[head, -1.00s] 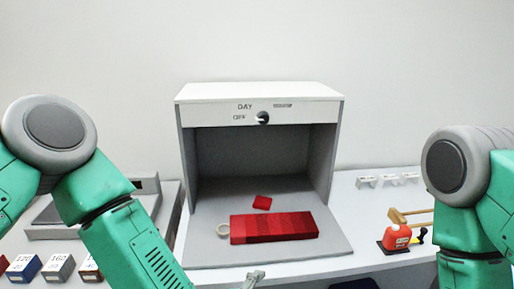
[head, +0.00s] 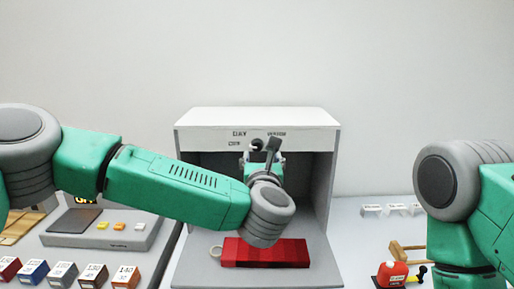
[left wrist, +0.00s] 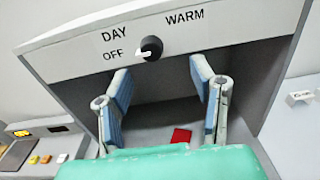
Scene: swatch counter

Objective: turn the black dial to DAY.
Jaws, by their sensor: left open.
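The black dial (left wrist: 152,48) sits on the white front panel (left wrist: 85,50) of the light booth, between the labels DAY, OFF and WARM. In the left wrist view its white pointer faces left and slightly down, toward OFF. In the head view the dial (head: 257,143) is just above my left gripper (head: 262,156). In the left wrist view my left gripper (left wrist: 161,82) is open, its two blue-padded fingers apart below the dial with nothing between them. I see no contact with the dial. My right arm shows at the right edge, but its gripper is out of frame.
Several labelled blocks (head: 62,272) and a grey device (head: 110,238) stand left. A red stamp-like item (head: 391,274) stands right.

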